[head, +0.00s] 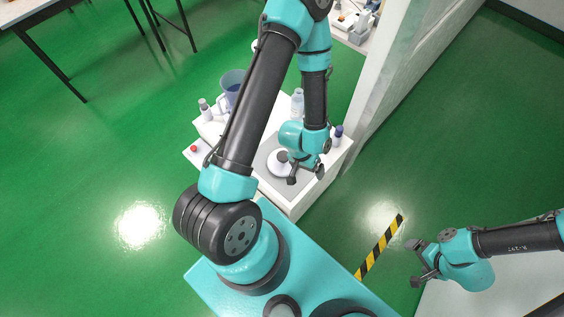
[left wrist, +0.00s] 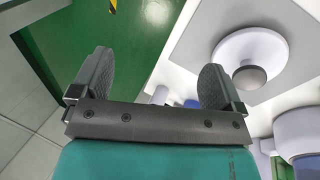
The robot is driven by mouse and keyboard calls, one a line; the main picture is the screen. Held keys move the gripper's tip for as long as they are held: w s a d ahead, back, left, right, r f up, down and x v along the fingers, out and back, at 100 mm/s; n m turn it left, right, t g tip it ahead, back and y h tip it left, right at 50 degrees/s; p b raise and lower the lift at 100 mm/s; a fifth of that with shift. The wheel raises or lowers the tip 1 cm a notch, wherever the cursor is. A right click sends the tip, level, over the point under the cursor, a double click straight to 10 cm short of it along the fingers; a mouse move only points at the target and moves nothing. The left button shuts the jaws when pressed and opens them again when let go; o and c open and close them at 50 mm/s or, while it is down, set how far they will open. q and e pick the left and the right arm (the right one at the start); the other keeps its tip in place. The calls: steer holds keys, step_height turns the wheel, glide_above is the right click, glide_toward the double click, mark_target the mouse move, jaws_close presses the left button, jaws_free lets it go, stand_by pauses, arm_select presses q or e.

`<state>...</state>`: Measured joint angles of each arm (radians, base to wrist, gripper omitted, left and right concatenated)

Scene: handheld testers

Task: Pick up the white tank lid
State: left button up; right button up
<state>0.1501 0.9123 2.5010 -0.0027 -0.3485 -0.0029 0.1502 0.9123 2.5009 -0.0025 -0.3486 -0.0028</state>
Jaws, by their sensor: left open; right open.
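The white tank lid (head: 277,165) is a round white disc on a grey mat (head: 262,161) on the white worktop, partly hidden by my left gripper in the head view. In the left wrist view the lid (left wrist: 236,50) is at the upper right, with a round grey knob (left wrist: 249,77) in its middle. My left gripper (head: 306,176) is open and empty, just right of the lid in the head view. In the left wrist view its fingers (left wrist: 156,72) stand apart, with the lid beyond the right finger. My right gripper (head: 416,263) is open and empty, away at the right.
A blue-grey jug (head: 232,84), a white bottle (head: 205,110) and a clear bottle (head: 297,103) stand behind the mat. A dark-capped bottle (head: 338,134) is at the right edge. A red button (head: 194,149) is at the left. A pale wall (head: 378,80) rises on the right.

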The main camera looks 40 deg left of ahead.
stand_by(0.4)
arm_select(q)
steer(key=shift+c, duration=0.4)
step_height(320, 180, up, 3)
steer(key=n+y, duration=0.7)
steer(key=n, duration=0.5)
glide_above(284, 156)
steer(key=s+d, duration=0.2)
steer(key=d, duration=0.2)
steer(key=shift+w+d+t, duration=0.1)
steer(key=shift+t, duration=0.2)
steer(key=shift+f, duration=0.15)
steer(key=x, duration=1.2)
